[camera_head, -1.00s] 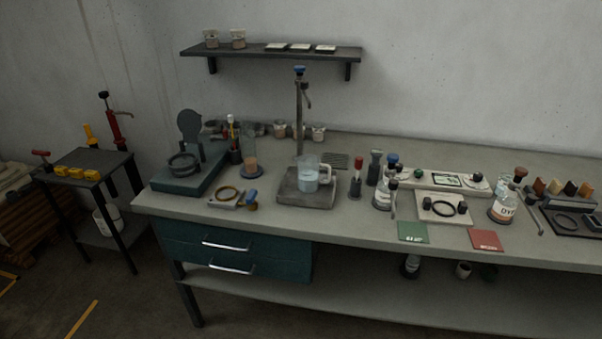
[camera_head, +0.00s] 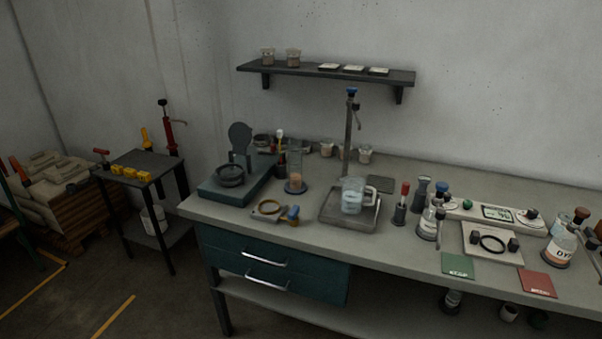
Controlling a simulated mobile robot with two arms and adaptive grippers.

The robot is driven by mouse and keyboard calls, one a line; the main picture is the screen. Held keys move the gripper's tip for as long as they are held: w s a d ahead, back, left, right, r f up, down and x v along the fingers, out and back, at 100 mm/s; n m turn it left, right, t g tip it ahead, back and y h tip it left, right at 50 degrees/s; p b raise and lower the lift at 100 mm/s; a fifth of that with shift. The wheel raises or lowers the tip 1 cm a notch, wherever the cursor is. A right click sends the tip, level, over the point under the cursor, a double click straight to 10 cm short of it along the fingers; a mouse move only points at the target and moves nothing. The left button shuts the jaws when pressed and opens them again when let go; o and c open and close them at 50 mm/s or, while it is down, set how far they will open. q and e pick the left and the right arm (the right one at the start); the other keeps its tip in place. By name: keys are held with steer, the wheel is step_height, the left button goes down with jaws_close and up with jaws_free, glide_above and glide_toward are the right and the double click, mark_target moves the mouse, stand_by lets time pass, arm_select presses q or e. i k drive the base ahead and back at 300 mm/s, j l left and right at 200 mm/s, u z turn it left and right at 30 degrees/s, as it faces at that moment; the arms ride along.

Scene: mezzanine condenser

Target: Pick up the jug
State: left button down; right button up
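The jug (camera_head: 352,197) is clear, with a pale handle on its right side and what looks like pale liquid inside. It stands upright on a grey square tray (camera_head: 338,221) near the middle of the workbench. A tap on a tall post (camera_head: 350,130) rises behind it. Neither of my grippers shows in the head view.
The workbench (camera_head: 400,243) carries a teal press-like device (camera_head: 214,196) left of the jug and a red-topped tool (camera_head: 401,205) close to its right. Bottles (camera_head: 429,222) stand farther right. A small dark side table (camera_head: 138,164) stands left. Floor in front is clear.

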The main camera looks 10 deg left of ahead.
mark_target(358, 196)
steer(key=i+j, duration=0.2)
steer(key=i+j+z, duration=0.15)
steer(key=j, duration=0.3)
steer(key=i+j, duration=0.2)
steer(key=j, duration=0.15)
steer(key=i+j+z, duration=0.1)
steer(key=j, duration=0.25)
steer(key=i+j+z, duration=0.1)
steer(key=j, duration=0.25)
steer(key=i, duration=0.1)
